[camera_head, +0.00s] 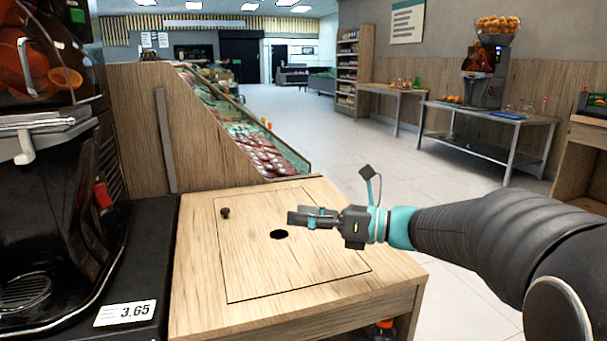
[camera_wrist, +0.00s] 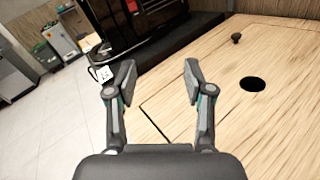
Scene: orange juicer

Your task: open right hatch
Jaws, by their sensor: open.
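The right hatch (camera_head: 310,262) is a square wooden panel outlined by a thin dark seam in the wooden counter top. It lies flat in the counter. It has a round dark hole (camera_head: 279,234) near its middle and a small dark knob (camera_head: 225,212) near its far left corner. My gripper (camera_head: 292,216) is above the panel, close to the hole in the head view, with nothing between its fingers. In the wrist view my gripper (camera_wrist: 158,78) has its two fingers apart. The knob (camera_wrist: 236,38) and the hole (camera_wrist: 253,84) show to the right of the fingers there.
A black juicer (camera_head: 60,190) with a price tag (camera_head: 125,312) stands left of the counter. A sloped wooden produce display (camera_head: 140,120) rises behind the counter. Open floor (camera_head: 340,125) lies beyond. A steel table (camera_head: 490,120) with another juicer stands back right.

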